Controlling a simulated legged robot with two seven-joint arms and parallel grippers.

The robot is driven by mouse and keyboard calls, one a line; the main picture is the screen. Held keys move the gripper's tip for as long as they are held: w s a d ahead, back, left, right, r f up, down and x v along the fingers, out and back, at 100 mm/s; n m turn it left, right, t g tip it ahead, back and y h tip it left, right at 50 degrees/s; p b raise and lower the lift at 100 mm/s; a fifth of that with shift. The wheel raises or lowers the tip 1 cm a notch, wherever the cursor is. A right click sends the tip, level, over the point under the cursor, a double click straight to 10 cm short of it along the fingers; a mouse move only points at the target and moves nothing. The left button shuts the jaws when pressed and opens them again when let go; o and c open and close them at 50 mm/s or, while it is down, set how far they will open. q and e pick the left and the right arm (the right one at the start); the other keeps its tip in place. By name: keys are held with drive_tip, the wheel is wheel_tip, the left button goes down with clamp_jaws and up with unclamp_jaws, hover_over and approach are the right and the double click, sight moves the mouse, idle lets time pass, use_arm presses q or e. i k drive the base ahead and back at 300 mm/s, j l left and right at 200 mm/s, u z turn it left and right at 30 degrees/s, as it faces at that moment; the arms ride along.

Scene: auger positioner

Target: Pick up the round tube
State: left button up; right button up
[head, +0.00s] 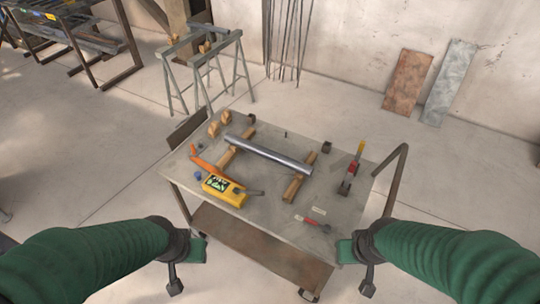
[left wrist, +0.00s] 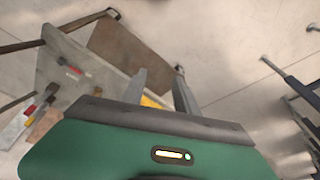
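The round tube (head: 268,154) is a long, smooth grey metal cylinder. In the head view it lies slantwise across two wooden blocks, the left block (head: 236,147) and the right block (head: 299,178), on the cart's table top. My left gripper (head: 198,248) is in front of the cart at its left, well apart from the tube. The left wrist view shows its two grey fingers (left wrist: 160,82) spread with nothing held. My right gripper (head: 346,250) is by the cart's front right corner, also apart from the tube; its fingers cannot be made out. The tube is not clearly visible in the left wrist view.
The cart table (head: 260,215) also holds a yellow device (head: 224,190), an orange tool (head: 207,168), a red-handled tool (head: 313,223) and a red clamp-like tool (head: 352,170). A handle rail (head: 391,172) rises at the right. Sawhorses (head: 205,70) stand behind.

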sight(294, 164)
drive_tip(key=i+j+z, duration=0.2)
drive_tip(key=z, duration=0.15)
drive_tip(key=i+j+z, duration=0.7)
drive_tip(key=k+l, duration=0.05)
drive_tip(key=l, duration=0.05)
